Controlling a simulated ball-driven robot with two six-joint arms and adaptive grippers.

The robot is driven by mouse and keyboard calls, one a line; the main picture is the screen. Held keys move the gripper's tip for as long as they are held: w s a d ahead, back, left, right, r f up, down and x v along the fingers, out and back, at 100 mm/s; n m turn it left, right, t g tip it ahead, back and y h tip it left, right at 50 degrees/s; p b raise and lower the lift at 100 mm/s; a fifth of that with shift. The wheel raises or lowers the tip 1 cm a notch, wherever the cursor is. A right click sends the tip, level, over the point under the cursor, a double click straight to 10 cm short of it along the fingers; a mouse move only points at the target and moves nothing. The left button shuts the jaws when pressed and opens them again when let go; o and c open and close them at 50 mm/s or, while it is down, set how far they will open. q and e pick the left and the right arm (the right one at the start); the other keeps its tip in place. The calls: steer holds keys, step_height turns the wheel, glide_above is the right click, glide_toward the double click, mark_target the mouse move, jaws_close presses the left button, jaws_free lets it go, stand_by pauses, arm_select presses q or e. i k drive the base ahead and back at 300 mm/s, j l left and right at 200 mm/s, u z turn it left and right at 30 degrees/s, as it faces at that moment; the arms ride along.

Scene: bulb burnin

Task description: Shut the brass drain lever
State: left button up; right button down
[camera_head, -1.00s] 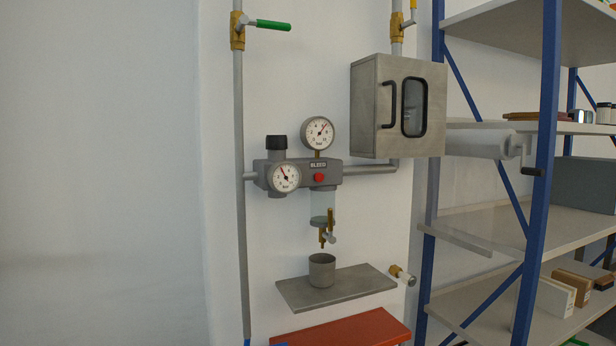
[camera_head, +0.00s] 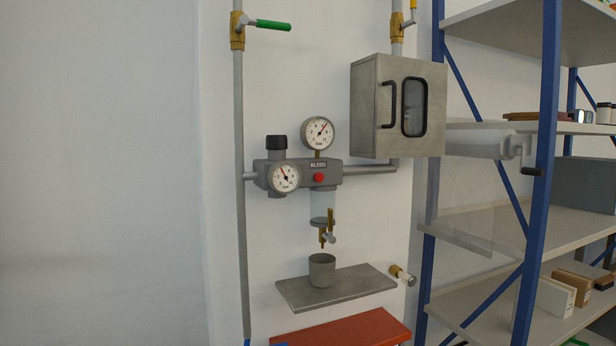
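The brass drain lever (camera_head: 331,219) is small and stands upright beside the drain cock (camera_head: 323,237), under the clear bowl (camera_head: 322,205) of the grey regulator unit (camera_head: 300,174). A grey metal cup (camera_head: 321,270) stands on a small wall shelf (camera_head: 362,283) below the drain outlet, apart from it. Whether liquid is running is too small to tell. Neither of my grippers shows in the head view.
A metal cabinet (camera_head: 372,110) juts out at upper right. A blue-framed rack (camera_head: 533,200) stands at right. A red surface (camera_head: 345,330) lies below the shelf.

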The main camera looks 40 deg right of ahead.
mark_target(329, 236)
steer(key=z, duration=1.25)
